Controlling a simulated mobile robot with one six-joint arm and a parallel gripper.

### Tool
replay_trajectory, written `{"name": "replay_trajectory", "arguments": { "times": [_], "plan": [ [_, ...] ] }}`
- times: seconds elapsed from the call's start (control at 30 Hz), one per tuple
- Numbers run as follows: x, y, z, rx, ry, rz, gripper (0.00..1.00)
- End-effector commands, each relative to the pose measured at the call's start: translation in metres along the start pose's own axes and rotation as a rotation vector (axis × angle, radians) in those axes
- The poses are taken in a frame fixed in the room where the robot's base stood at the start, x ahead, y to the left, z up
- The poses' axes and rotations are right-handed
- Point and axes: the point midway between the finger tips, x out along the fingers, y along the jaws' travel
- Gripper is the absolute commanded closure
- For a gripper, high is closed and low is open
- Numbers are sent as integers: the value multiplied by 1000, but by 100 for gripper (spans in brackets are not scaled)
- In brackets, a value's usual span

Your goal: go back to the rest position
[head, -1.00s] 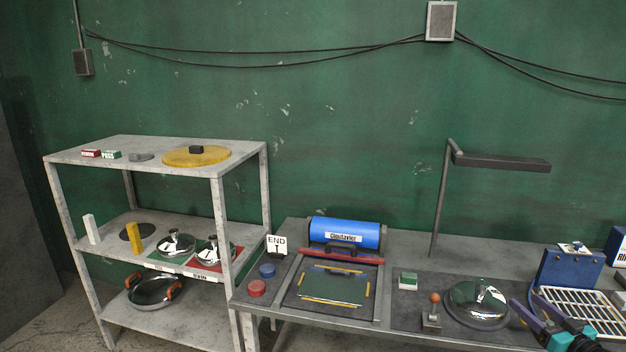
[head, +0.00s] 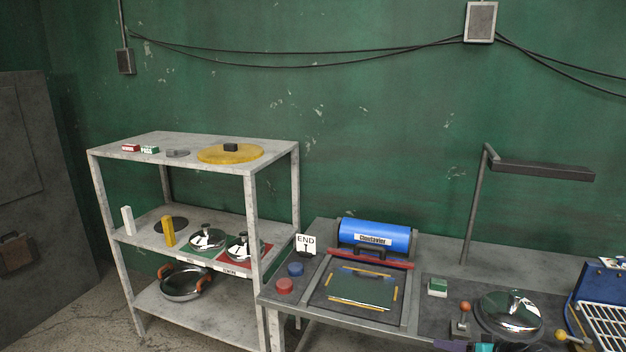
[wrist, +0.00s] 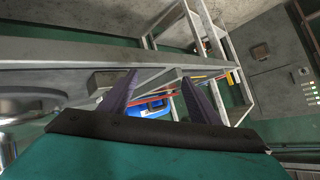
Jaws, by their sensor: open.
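My gripper (wrist: 160,95) shows in the wrist view as two dark, ridged fingers spread apart with nothing between them. In the head view only small purple and teal parts of my arm show at the bottom edge, right of centre, in front of the polished domed lid (head: 510,314) on the bench. The wrist view looks tilted, with the blue roller (wrist: 152,107) of the bench seen between and behind the fingers.
The bench (head: 440,258) holds the blue roller unit (head: 374,238), red and blue buttons, a joystick (head: 463,314) and a lamp (head: 540,171). A blue rack (head: 598,285) stands at right. A grey shelf (head: 130,151) at left holds lids, a yellow disc (head: 215,155) and a pan (head: 182,284).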

Motion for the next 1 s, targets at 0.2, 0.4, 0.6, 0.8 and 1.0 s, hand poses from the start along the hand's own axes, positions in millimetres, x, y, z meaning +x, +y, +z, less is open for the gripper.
{"name": "replay_trajectory", "arguments": {
  "times": [0.2, 0.4, 0.6, 0.8, 1.0],
  "plan": [
    [45, -43, 38, 49, -180, -15, 44],
    [77, -78, 76, 84, -345, 6, 44],
    [100, -111, 113, 106, -499, 58, 44],
    [115, -139, 148, 113, -637, 136, 44],
    [124, -163, 179, 101, -748, 238, 44]
  ]
}}
